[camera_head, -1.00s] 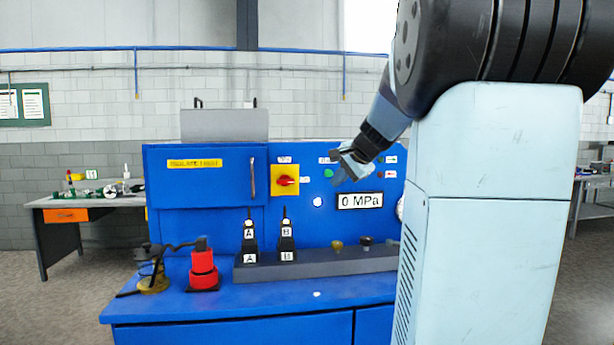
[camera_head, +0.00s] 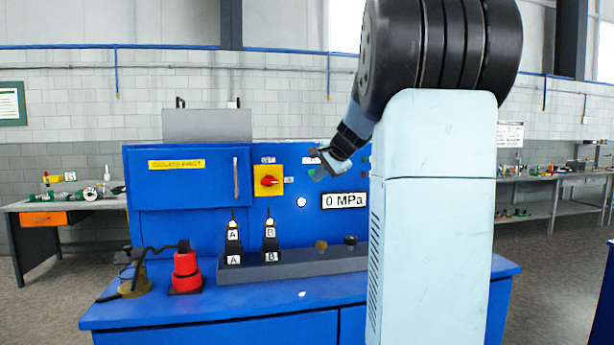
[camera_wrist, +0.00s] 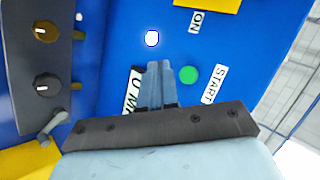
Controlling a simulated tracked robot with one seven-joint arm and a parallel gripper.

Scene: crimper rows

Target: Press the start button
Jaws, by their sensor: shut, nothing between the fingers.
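The green start button (camera_wrist: 189,75) is on the blue machine panel in the wrist view, beside a white START label (camera_wrist: 213,90). My gripper (camera_wrist: 158,66) is shut and empty. In the wrist view its fingertips show just left of the green button; I cannot tell the gap to the panel. In the head view my gripper (camera_head: 322,160) is in front of the upper panel, above the 0 MPa display (camera_head: 345,200), and it hides most of the button area there.
A red rotary switch on a yellow plate (camera_head: 269,181) is left of my gripper. A white lit spot (camera_wrist: 152,38) is near the fingertips.

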